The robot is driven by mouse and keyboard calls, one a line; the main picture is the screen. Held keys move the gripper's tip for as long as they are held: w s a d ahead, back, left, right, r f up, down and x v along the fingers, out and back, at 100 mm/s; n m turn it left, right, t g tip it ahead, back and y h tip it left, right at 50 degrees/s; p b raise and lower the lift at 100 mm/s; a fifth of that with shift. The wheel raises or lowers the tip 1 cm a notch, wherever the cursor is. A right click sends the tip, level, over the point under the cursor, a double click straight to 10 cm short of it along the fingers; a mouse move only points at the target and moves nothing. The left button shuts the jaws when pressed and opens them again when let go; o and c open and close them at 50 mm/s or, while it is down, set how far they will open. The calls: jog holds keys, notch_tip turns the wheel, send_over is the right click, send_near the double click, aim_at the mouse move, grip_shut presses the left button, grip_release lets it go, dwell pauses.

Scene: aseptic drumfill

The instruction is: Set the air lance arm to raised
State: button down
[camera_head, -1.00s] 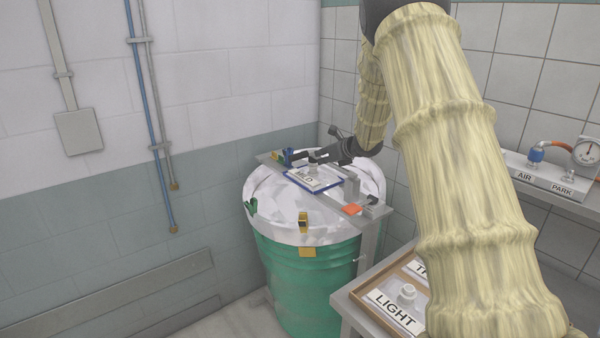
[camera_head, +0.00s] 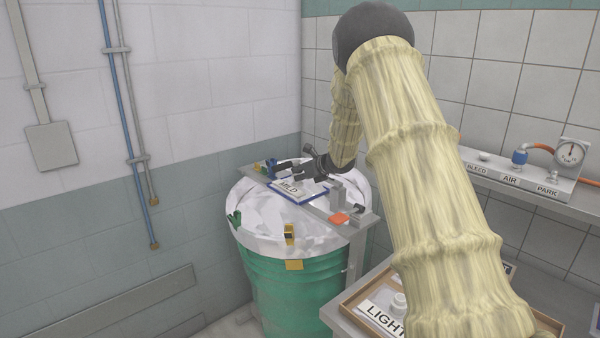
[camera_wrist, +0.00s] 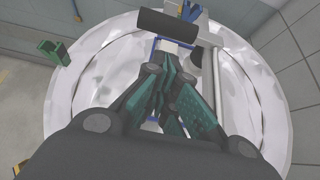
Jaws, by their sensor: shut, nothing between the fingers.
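A green drum (camera_head: 295,285) with a crumpled white liner over its top stands left of my arm. A grey bar (camera_head: 315,208) with small fittings crosses the drum top. My gripper (camera_head: 283,169) is shut and empty, low over the bar beside the plate marked MILD (camera_head: 290,187). The wrist view shows its teal-padded fingers (camera_wrist: 174,88) together. A dark cylinder (camera_wrist: 168,25) lies just beyond the fingertips; it may be the air lance's handle, but I cannot tell. I cannot make out the lance arm's position; my gripper hides part of the bar.
A shelf at right holds a gauge (camera_head: 571,153), a blue valve (camera_head: 519,157) and labels BLEED, AIR and PARK. A wooden tray (camera_head: 352,303) with a LIGHT label stands at front, partly behind my arm. Blue and grey pipes (camera_head: 128,130) run down the left wall.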

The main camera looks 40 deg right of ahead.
jog(key=p+x, duration=0.2)
jog(key=x, duration=0.5)
jog(key=shift+w, duration=0.1)
jog(key=shift+a+f+b, duration=0.1)
jog(key=shift+b, duration=0.35)
jog(key=shift+b, duration=0.4)
